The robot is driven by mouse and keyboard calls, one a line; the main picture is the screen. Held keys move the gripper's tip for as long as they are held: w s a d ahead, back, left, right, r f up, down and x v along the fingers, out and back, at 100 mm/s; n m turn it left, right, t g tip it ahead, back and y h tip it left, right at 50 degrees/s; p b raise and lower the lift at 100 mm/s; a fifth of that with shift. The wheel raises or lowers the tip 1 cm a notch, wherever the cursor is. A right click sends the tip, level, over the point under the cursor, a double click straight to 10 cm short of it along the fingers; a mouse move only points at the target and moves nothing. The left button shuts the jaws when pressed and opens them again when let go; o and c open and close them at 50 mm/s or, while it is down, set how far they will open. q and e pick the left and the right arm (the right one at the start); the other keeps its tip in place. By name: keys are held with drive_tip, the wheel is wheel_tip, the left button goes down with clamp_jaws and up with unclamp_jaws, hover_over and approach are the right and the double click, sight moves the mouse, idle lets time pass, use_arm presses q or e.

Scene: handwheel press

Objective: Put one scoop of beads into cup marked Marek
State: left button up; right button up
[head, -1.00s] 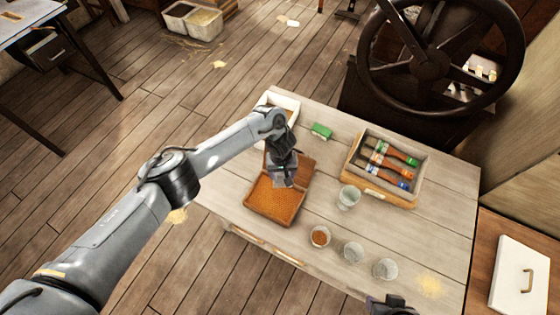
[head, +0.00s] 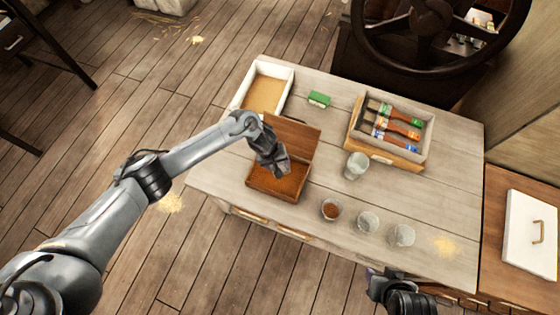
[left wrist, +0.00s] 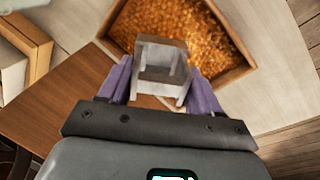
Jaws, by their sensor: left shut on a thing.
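An open wooden box of orange-brown beads (head: 265,190) stands on the table's left side, its lid (head: 297,136) raised behind. It also shows in the left wrist view (left wrist: 215,45). My left gripper (head: 280,172) is over the box. In the left wrist view its purple fingers are shut on a small grey, square scoop (left wrist: 162,62); whether it holds beads is unclear. A cup with brown beads (head: 330,210) and two clear, seemingly empty cups (head: 367,222) (head: 402,236) stand in a row near the front edge. No name is readable. My right gripper (head: 375,279) is at the front edge; its fingers are unclear.
A larger clear glass (head: 356,166) stands behind the cups, beside a wooden tray of brushes (head: 383,157). A white-rimmed tray (head: 287,82) and a green block (head: 319,99) lie at the back. Yellow grains (head: 446,245) are scattered at front right.

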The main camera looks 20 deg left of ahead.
sight(273, 167)
use_arm(q)
drive_tip(key=shift+s+a+f+t+h+b, duration=0.15)
drive_tip(key=shift+a+f+h+b, duration=0.05)
drive_tip(key=shift+f+b, duration=0.35)
drive_tip(key=shift+s+a+f+t+h+b, duration=0.1)
drive_tip(key=shift+a+f+t+h+b, duration=0.1)
drive_tip(key=shift+f+b, duration=0.3)
drive_tip(key=shift+s+a+f, duration=0.2)
drive_tip(key=shift+a+f, duration=0.05)
drive_tip(key=shift+f, duration=0.4)
drive_tip(key=shift+s+a+f, duration=0.1)
drive_tip(key=shift+a+f, duration=0.15)
drive_tip(key=shift+f, duration=0.5)
use_arm(e)
drive_tip(key=shift+a+f, duration=0.2)
drive_tip(key=shift+f, duration=1.15)
use_arm(q)
drive_tip(key=shift+a, duration=0.1)
use_arm(e)
drive_tip(key=shift+d, duration=0.2)
